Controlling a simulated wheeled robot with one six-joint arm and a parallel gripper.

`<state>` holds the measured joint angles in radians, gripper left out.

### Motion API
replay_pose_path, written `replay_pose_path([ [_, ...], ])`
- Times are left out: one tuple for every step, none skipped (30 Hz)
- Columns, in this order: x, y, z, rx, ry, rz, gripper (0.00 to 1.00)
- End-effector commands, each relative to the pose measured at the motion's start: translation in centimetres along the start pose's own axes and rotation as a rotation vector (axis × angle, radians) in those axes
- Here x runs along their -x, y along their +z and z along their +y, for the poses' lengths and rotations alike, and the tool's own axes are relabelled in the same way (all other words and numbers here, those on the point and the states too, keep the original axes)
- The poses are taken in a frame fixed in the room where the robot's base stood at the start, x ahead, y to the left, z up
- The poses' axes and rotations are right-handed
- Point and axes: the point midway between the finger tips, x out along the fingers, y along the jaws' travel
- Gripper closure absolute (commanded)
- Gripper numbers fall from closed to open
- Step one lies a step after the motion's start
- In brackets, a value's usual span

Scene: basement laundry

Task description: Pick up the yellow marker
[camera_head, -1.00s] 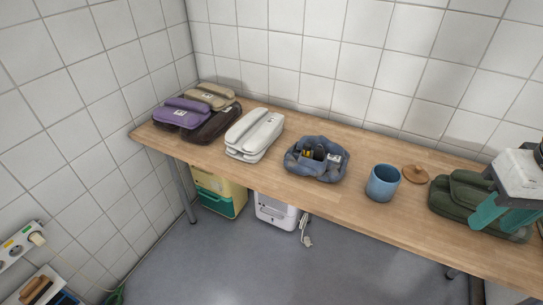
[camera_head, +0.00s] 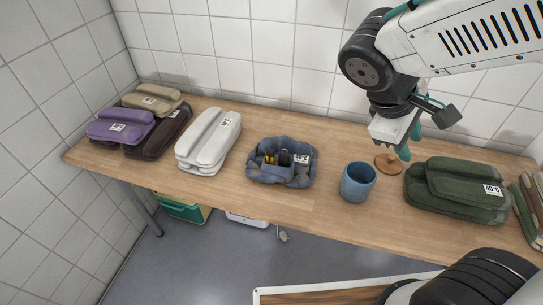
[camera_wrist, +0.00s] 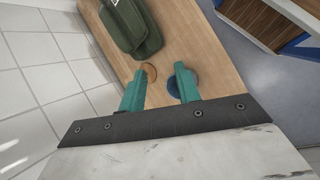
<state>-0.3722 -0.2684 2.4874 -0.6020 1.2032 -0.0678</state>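A soft blue-grey caddy (camera_head: 258,174) sits on the wooden table. Small yellow upright items (camera_head: 270,158) show in its left part, beside dark items; they are too small to tell which is a marker. My gripper (camera_head: 408,145) is above the table's back right, over the wooden lid and right of the caddy. In the wrist view my gripper (camera_wrist: 160,90) has its two teal fingers apart with nothing between them. The caddy does not show in the wrist view.
A blue mug (camera_head: 357,184) stands between the caddy and a green folded bundle (camera_head: 455,192). A round wooden lid (camera_head: 385,166) lies behind the mug. A white case (camera_head: 208,142) and purple, tan and dark bundles (camera_head: 120,127) are left. The table's front strip is clear.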

Motion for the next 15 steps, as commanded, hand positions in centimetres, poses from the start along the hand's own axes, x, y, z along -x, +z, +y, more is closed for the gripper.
replay_pose_path([
  [-0.3, -2.3, -0.1, 0.126, 0.079, -0.029, 0.67],
  [-0.4, -3.5, 0.0, 0.194, 0.128, -0.043, 0.67],
  [-0.5, -5.2, 0.0, 0.286, 0.194, -0.058, 0.67],
  [-0.5, -6.6, -0.1, 0.355, 0.245, -0.068, 0.67],
  [-0.5, -8.0, -0.3, 0.425, 0.295, -0.077, 0.67],
  [-0.5, -10.0, -0.8, 0.519, 0.364, -0.088, 0.67],
  [-0.5, -11.5, -1.2, 0.589, 0.416, -0.095, 0.67],
  [-0.4, -13.0, -1.8, 0.659, 0.468, -0.102, 0.67],
  [-0.4, -15.1, -2.7, 0.754, 0.538, -0.108, 0.67],
  [-0.3, -16.6, -3.5, 0.824, 0.59, -0.112, 0.67],
  [-0.3, -18.1, -4.4, 0.894, 0.643, -0.116, 0.67],
  [-0.3, -20.0, -5.8, 0.983, 0.71, -0.118, 0.67],
  [-0.3, -21.3, -6.9, 1.047, 0.758, -0.119, 0.67],
  [-0.3, -22.6, -8.0, 1.109, 0.804, -0.119, 0.67],
  [-0.3, -24.1, -9.5, 1.185, 0.862, -0.119, 0.67],
])
